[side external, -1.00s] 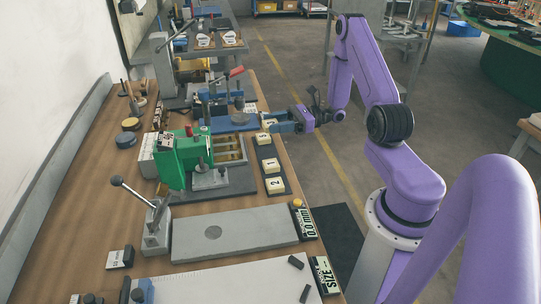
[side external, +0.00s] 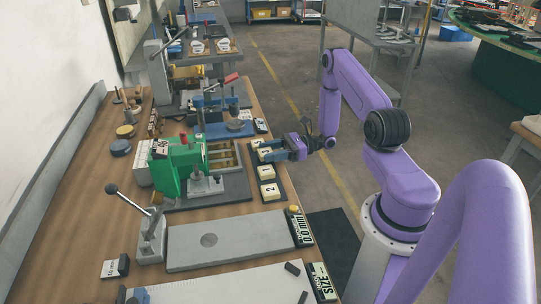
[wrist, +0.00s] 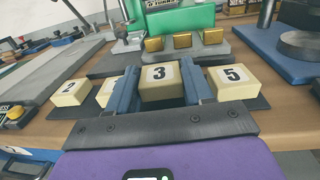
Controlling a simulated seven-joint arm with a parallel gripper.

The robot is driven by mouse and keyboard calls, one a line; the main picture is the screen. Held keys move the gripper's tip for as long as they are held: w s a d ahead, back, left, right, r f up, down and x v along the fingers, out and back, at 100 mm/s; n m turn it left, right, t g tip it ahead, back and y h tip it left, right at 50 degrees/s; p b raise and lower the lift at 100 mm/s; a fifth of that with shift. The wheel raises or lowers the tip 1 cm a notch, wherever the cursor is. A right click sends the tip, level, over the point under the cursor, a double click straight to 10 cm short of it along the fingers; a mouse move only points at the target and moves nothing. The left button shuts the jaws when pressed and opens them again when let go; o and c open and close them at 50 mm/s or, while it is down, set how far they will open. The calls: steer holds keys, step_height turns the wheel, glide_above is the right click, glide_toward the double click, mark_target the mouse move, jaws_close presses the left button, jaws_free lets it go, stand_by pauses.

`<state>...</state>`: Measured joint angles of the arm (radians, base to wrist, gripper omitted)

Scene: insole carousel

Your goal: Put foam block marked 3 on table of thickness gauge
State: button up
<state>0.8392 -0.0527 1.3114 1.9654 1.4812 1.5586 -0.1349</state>
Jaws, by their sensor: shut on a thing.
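The cream foam block marked 3 (wrist: 160,82) sits between the two blue fingers of my gripper (wrist: 160,92) in the wrist view. My gripper (side external: 266,153) is shut on it, over the row of blocks at the bench edge in the side view. I cannot tell whether the block is clear of its strip.
Blocks marked 2 (wrist: 69,93) and 5 (wrist: 232,83) flank the grip; another block (wrist: 107,92) is partly hidden by the left finger. A green fixture (side external: 177,168) with gold blocks (wrist: 183,41) stands behind the row. A blue-based press (side external: 226,128) stands farther along.

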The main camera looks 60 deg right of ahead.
steer(key=shift+f, duration=0.7)
steer(key=shift+f, duration=0.2)
steer(key=o, duration=1)
